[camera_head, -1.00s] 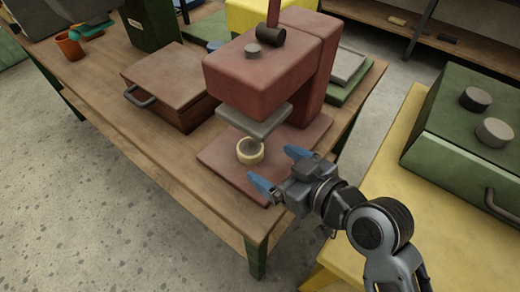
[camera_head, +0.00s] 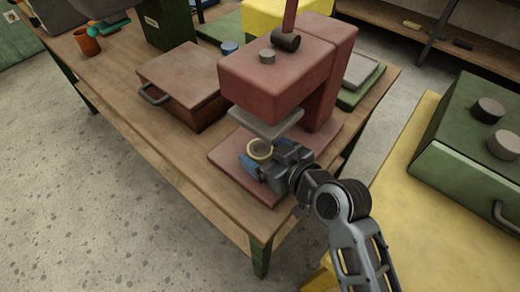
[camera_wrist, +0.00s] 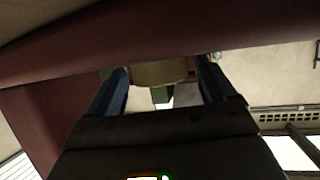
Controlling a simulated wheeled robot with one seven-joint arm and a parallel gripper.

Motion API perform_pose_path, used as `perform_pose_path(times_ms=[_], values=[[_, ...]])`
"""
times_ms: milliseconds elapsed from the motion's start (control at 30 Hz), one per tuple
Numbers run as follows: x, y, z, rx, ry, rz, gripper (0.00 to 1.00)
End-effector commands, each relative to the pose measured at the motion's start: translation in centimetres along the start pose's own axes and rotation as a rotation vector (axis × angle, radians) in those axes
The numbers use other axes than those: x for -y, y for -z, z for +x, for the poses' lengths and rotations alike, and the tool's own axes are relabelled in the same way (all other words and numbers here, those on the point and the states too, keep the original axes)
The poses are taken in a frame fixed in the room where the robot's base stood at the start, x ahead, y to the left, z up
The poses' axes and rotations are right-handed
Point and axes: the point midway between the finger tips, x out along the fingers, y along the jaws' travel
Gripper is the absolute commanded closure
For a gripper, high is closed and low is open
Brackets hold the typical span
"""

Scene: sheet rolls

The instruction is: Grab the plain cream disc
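The cream disc (camera_head: 258,155) is a short round piece with a darker recessed top. It sits on the red base plate of a red press, below and in front of the press's grey plate. My gripper (camera_head: 266,158) is open, with its blue fingers on either side of the disc. In the wrist view, a tan curved side of the disc (camera_wrist: 158,74) shows between the two blue fingers. A narrow gap seems to remain at the right finger. Contact at the left finger is unclear.
The red press (camera_head: 275,82) and its grey plate (camera_head: 266,122) stand close above and behind my gripper. A brown lidded box (camera_head: 183,78) is to the left on the wooden table. A yellow table (camera_head: 385,215) with a green box (camera_head: 475,150) is to the right.

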Motion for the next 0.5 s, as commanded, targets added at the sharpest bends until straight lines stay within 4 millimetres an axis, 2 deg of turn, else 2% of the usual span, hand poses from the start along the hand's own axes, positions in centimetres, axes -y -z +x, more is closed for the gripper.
perform_pose_path(times_ms=[67, 500], values=[[0.00, -0.01, -0.02, 0.000, 0.000, 0.000, 0.24], [0.00, -0.02, -0.03, 0.000, 0.000, 0.000, 0.66]])
